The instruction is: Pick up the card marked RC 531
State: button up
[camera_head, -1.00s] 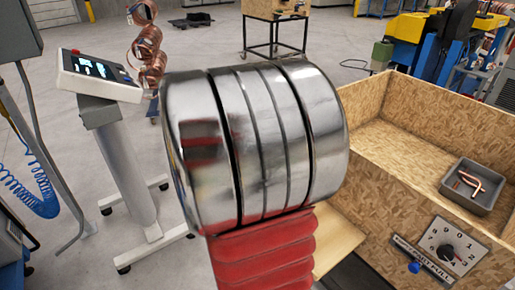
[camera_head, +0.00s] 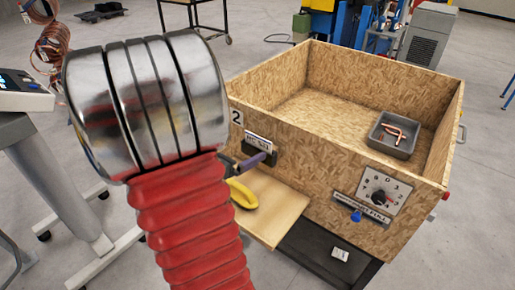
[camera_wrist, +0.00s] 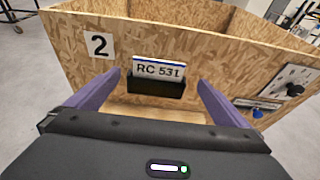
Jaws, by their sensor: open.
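The card marked RC 531 (camera_wrist: 158,69) is white with a dark blue top edge. It stands in a black holder (camera_wrist: 155,87) on the front wall of the wooden crate, and its lower part is hidden in the holder. The card also shows small in the head view (camera_head: 259,142). My gripper (camera_wrist: 156,80) is open, with its purple fingers spread to the left and right of the card, apart from it. In the head view my gripper (camera_head: 243,164) is partly hidden behind my arm, close to the crate's front.
The wooden crate (camera_head: 300,165) carries a "2" label (camera_head: 237,117), a dial plate (camera_head: 383,192) and a blue knob (camera_head: 356,216). A grey tray (camera_head: 393,137) with copper pieces sits inside it. A wooden shelf (camera_head: 278,210) juts out below the holder. A screen stand (camera_head: 50,160) is at left.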

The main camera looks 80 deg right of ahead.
aim_at(257, 139)
jog(key=x, duration=0.4)
jog(key=shift+s+d+f, duration=0.1)
jog(key=shift+d, duration=0.05)
jog(key=shift+x, duration=2.65)
jog(key=shift+d+r, duration=0.1)
jog(key=shift+r, duration=0.1)
jog(key=shift+c, duration=0.5)
jog(key=c, duration=1.1)
